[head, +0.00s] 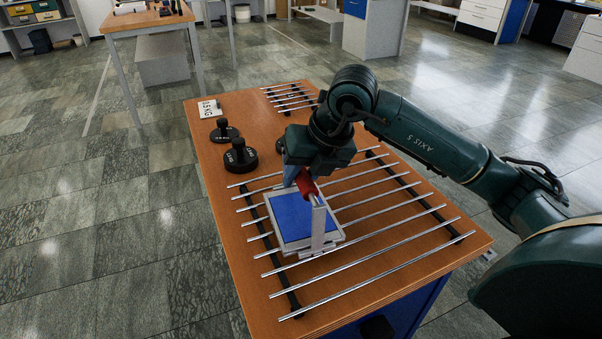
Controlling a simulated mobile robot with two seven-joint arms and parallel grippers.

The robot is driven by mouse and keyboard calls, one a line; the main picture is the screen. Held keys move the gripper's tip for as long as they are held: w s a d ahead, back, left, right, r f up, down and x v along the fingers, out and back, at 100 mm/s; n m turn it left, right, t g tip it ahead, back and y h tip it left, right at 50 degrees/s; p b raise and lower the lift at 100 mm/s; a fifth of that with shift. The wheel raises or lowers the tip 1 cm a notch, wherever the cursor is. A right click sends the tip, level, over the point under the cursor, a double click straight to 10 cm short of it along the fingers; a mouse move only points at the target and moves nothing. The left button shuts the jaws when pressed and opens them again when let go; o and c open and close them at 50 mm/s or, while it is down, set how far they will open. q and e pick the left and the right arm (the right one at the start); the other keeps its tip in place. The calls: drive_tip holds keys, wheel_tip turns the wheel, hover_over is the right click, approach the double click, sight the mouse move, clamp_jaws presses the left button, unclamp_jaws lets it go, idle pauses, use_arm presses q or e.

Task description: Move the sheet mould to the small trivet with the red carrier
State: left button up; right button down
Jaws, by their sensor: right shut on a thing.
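The sheet mould, with a flat blue face (290,214) in a pale grey frame, is at the left part of the large rack of metal bars (400,228). The red carrier's handle (307,184) shows above the mould, with a grey upright (318,222) at its near end. My right gripper (300,180) is shut on the red carrier from above; its fingers are partly hidden. I cannot tell whether the mould rests on the bars or hangs just above them. The small trivet (290,96), a smaller bar rack, is at the table's far end and looks empty. My left gripper is out of view.
Two black weights (240,157) (224,132) stand left of my right gripper on the wooden table (215,168). Another dark round thing is partly hidden behind the gripper. A white card (209,109) reading 5 KG is at the far left. Bare wood lies between the racks.

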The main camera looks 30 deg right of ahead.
drive_tip(key=shift+r+p, duration=1.6)
drive_tip(key=shift+r, duration=0.95)
drive_tip(key=shift+a, duration=0.15)
